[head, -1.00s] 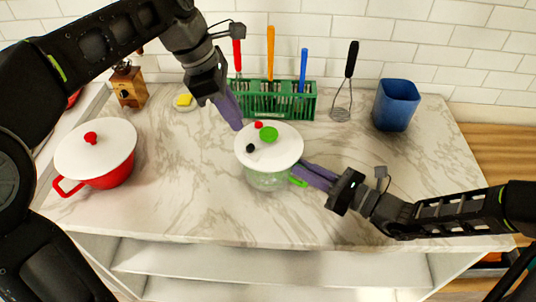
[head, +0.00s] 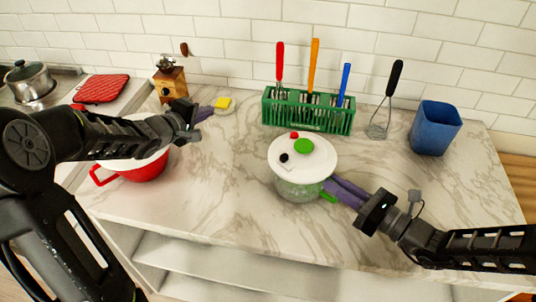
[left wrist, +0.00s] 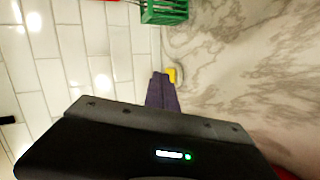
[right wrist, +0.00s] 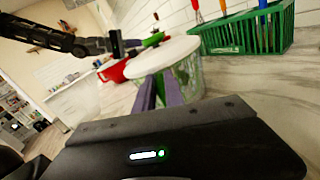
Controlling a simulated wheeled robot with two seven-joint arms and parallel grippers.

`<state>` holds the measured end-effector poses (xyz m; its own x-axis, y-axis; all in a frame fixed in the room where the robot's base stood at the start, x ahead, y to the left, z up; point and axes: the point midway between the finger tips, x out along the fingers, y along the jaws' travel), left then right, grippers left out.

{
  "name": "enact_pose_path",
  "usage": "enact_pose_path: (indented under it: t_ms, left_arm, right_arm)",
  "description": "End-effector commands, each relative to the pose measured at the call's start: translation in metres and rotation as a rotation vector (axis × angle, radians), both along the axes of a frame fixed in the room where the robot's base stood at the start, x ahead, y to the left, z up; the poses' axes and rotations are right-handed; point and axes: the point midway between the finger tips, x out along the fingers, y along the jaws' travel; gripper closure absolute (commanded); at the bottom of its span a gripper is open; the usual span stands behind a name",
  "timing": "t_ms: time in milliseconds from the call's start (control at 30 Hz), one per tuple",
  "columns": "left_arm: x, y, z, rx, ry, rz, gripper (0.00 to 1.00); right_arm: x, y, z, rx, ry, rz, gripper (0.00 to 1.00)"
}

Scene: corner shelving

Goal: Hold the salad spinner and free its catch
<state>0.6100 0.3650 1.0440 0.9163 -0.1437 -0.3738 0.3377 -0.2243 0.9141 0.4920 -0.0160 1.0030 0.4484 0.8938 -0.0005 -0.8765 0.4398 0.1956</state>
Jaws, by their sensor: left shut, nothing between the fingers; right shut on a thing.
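The salad spinner (head: 299,187) stands upright on the marble counter. It has a clear bowl and a white lid with a green knob (head: 304,146), a red button (head: 294,135) and a black button (head: 284,158). My right gripper (head: 335,190) is shut at the bowl's right side, on the green handle (head: 328,197), which its fingers partly hide. The spinner also shows in the right wrist view (right wrist: 186,72) beyond the fingers. My left gripper (head: 205,113) is shut and empty, well left of the spinner, above the counter near the yellow sponge (head: 222,104).
A red pot (head: 143,171) with a white lid is partly hidden behind my left arm. A green rack (head: 310,114) with utensils stands behind the spinner. The counter front is clear.

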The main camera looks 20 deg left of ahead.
Motion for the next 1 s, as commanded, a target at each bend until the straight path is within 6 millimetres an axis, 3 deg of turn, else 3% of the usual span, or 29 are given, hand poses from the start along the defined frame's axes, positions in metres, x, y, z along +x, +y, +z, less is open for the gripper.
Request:
enact_pose_path:
  t_ms: [133, 300, 500, 1000]
  left_arm:
    - [-0.046, -0.034, -0.011, -0.059, -0.111, -0.217, 1.00]
    - [-0.109, -0.077, -0.010, -0.195, -0.202, -0.435, 1.00]
    - [-0.155, -0.102, 0.000, -0.310, -0.259, -0.566, 1.00]
    - [-0.160, -0.107, 0.003, -0.328, -0.269, -0.586, 1.00]
  right_arm:
    - [0.000, 0.000, 0.000, 0.001, 0.001, 0.001, 1.00]
    - [0.000, 0.000, 0.000, 0.001, 0.001, 0.001, 1.00]
    - [0.000, 0.000, 0.000, 0.001, 0.001, 0.001, 1.00]
    - [0.000, 0.000, 0.000, 0.001, 0.001, 0.001, 1.00]
